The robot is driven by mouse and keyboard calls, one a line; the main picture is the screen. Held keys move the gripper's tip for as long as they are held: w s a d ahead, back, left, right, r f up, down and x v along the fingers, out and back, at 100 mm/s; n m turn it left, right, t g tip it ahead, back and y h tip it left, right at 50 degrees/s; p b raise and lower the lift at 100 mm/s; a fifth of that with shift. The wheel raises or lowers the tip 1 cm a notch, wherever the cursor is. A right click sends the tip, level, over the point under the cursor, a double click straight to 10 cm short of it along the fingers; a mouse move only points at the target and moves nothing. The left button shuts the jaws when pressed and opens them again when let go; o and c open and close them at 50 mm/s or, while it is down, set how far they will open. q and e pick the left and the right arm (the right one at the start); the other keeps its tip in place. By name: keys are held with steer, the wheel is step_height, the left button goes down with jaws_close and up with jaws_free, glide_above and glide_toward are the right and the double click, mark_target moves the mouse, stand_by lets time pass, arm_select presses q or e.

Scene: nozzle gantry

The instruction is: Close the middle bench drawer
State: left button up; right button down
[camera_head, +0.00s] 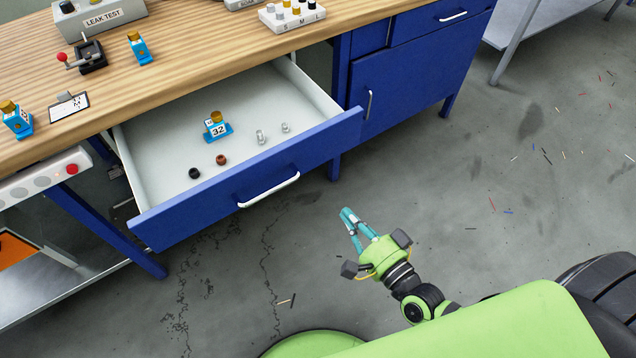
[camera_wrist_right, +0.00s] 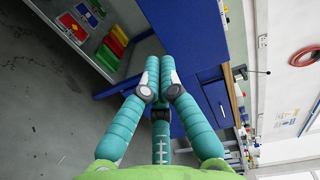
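The middle bench drawer stands pulled out under the wooden bench top, with its blue front (camera_head: 245,184) and long white handle (camera_head: 268,190) facing me. Its pale inside holds a blue block marked 32 (camera_head: 217,127), two small clear fittings, a black piece and a brown piece. My right gripper (camera_head: 346,220) is in front of the drawer's right part, apart from the handle and touching nothing. In the right wrist view its teal fingers (camera_wrist_right: 160,68) come together at the tips with nothing between them. Blue panels lie beyond them. My left gripper is not in view.
The bench top (camera_head: 200,52) carries a leak test box (camera_head: 103,19), blue-and-yellow blocks, a clipboard and a tray marked S M L (camera_head: 292,15). A blue cabinet door (camera_head: 410,75) is right of the drawer. The grey floor at right is open apart from small scraps.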

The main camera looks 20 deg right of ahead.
steer(key=r, duration=0.1)
steer(key=p, duration=0.1)
glide_toward(305, 161)
steer(key=shift+m, duration=0.4)
steer(key=x, duration=0.5)
steer(key=shift+w+f, duration=0.1)
steer(key=shift+w, duration=0.3)
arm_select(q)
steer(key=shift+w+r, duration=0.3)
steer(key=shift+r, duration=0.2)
arm_select(e)
steer(key=shift+w+a+f, duration=0.1)
steer(key=shift+w+a, duration=0.15)
steer(key=shift+w, duration=0.4)
